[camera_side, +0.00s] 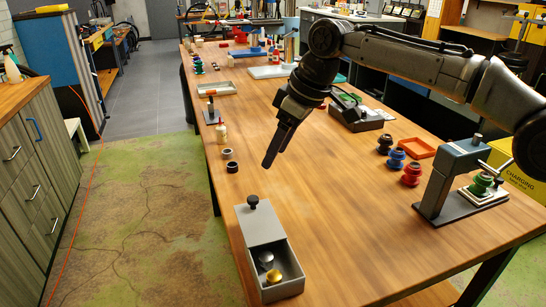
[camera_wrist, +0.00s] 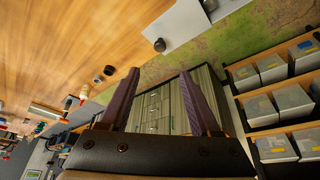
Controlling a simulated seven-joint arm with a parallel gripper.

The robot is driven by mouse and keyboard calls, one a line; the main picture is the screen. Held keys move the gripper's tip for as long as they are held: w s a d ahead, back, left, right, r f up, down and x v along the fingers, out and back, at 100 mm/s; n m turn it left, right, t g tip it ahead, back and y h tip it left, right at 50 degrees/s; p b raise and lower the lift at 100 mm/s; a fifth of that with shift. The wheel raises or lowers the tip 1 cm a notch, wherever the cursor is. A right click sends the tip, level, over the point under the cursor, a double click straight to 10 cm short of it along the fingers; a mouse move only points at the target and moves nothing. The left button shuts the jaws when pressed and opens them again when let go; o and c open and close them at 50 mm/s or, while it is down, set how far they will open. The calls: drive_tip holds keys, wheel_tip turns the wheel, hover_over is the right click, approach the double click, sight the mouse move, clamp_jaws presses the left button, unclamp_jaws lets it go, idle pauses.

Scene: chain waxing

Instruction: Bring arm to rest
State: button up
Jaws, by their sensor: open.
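My gripper (camera_side: 270,161) hangs in the air above the wooden table (camera_side: 330,200), behind the grey box and apart from it. Its fingers point down and slightly left in the side view. In the wrist view the two fingers of my gripper (camera_wrist: 160,72) stand wide apart with nothing between them. My arm reaches in from the right over the table. The grey box (camera_side: 253,232) stands at the table's near left, with a black knob (camera_side: 253,202) on top and a gold knob (camera_side: 273,277) and a silver knob in its open part.
A grey press (camera_side: 447,180) stands at the right, with red (camera_side: 411,176), blue (camera_side: 396,158) and black pieces beside it. An orange tray (camera_side: 416,148) lies behind them. Small rings (camera_side: 228,154) and a bottle (camera_side: 221,134) stand along the left edge. The table's middle is clear.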

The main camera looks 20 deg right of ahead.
idle(0.5)
drive_tip(key=s+d+r+m+t, duration=0.1)
drive_tip(key=s+d+r, duration=0.2)
drive_tip(key=d+r, duration=0.45)
drive_tip(key=s+d+r+m+t, duration=0.1)
drive_tip(key=s+d+r+t, duration=0.1)
drive_tip(key=s+d+r, duration=0.35)
drive_tip(key=s+d+m+h, duration=0.1)
drive_tip(key=s+d+m, duration=0.2)
drive_tip(key=s+d, duration=0.85)
drive_tip(key=s+d+f+m+h, duration=0.1)
drive_tip(key=s+d+f+m, duration=0.1)
drive_tip(key=s+f, duration=0.6)
drive_tip(key=s+d+f+m+h, duration=0.1)
drive_tip(key=s+d+f, duration=0.3)
drive_tip(key=s+f, duration=0.4)
wheel_tip(320, 180, down, 3)
drive_tip(key=shift+d+m+g, duration=0.3)
drive_tip(key=shift+d+m, duration=0.05)
drive_tip(key=shift+m, duration=0.15)
